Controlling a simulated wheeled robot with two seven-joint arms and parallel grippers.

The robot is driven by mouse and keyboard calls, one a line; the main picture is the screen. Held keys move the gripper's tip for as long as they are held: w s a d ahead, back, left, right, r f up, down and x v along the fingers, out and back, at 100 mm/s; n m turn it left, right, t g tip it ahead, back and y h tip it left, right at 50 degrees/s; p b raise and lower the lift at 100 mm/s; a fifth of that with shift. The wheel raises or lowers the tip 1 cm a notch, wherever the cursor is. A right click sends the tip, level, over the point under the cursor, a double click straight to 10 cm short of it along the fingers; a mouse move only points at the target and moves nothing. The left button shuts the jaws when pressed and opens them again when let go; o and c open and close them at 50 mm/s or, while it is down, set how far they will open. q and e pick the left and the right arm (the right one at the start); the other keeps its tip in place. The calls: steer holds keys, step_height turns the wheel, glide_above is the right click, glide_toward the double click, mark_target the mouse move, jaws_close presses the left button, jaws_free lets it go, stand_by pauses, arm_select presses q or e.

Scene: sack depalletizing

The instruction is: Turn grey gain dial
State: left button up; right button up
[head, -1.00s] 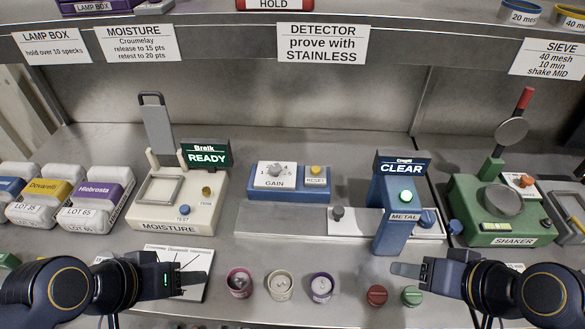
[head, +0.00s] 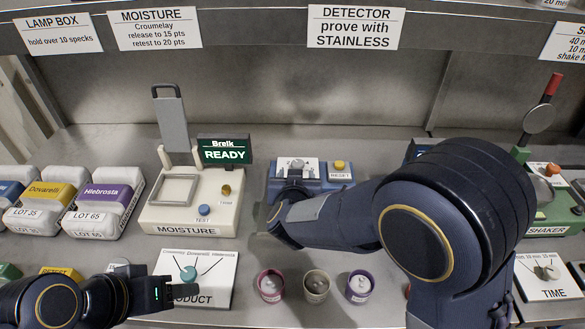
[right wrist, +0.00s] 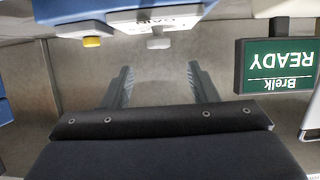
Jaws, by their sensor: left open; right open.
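The grey gain dial (head: 296,170) sits on the white plate of the blue GAIN box (head: 338,185), partly hidden behind my right gripper in the head view. In the right wrist view, upside down, the dial (right wrist: 159,42) shows under the box's front edge, with the yellow reset button (right wrist: 92,42) beside it. My right gripper (right wrist: 158,78) is open and empty. Its fingers point at the dial, which lies between their lines but beyond the tips, apart from them. My left gripper (head: 186,292) is open and empty, low over the product card.
The moisture unit (head: 165,215) with its READY screen (head: 224,150) stands left of the GAIN box. Several small cups, such as the purple one (head: 359,288), stand in front. My right arm hides most of the metal detector. Sacks (head: 105,200) lie at the far left.

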mark_target(298, 163)
steer(key=x, duration=0.7)
steer(key=shift+w+d+f, duration=0.1)
steer(key=shift+w+d, duration=0.05)
